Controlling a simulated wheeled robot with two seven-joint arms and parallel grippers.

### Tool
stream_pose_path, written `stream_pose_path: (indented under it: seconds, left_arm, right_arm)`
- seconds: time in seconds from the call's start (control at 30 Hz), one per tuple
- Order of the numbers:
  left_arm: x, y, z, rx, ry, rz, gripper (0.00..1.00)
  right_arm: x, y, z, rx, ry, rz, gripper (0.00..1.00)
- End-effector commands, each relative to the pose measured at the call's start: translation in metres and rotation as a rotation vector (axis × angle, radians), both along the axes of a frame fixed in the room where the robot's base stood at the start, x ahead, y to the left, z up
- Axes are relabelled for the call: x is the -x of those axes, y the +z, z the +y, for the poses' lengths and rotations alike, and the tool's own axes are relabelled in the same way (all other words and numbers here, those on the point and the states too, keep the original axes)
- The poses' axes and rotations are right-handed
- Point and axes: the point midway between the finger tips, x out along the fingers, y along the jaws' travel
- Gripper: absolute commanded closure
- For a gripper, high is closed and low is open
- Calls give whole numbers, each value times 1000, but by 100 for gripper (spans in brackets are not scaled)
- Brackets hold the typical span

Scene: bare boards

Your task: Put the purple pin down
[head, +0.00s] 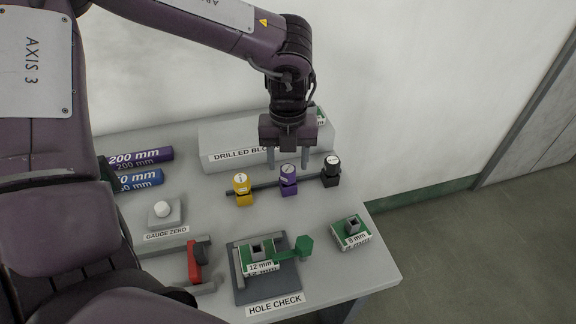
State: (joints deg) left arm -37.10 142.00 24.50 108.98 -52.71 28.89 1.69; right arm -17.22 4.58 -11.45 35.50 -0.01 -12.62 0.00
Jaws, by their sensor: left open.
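The purple pin (288,181) stands upright at a dark rail (262,187) on the table, between a yellow pin (242,188) and a black pin (331,170). My left gripper (288,164) points down over the purple pin's place. Its two fingers are apart, one to each side of the pin's top in the picture. I cannot tell whether they touch it. The pin's lower end is hidden in its purple base. My right gripper is not in view.
A "DRILLED BLOCKS" box (222,135) stands behind the gripper. In front lie a "HOLE CHECK" plate (285,290) with a 12 mm block (261,257) and green-handled gauge (304,247), and an 8 mm block (351,233). A gauge zero pad (165,214) and purple and blue cylinders are left.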

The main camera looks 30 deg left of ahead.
Motion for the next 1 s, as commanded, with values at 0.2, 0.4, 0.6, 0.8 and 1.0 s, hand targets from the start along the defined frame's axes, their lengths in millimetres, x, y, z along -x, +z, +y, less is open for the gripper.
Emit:
stream_pose_path:
  seconds: [0.2,0.4,0.6,0.8,1.0]
  left_arm:
    - [-2,50,0,-1,0,-7,48]
    - [-1,82,0,-1,1,-3,48]
    - [0,93,0,0,0,0,48]
    - [0,94,0,0,0,0,48]
    - [0,94,0,0,0,0,48]
  right_arm:
    - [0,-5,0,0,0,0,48]
    - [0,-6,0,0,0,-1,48]
    - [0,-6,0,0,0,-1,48]
    - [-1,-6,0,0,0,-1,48]
    - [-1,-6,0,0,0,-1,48]
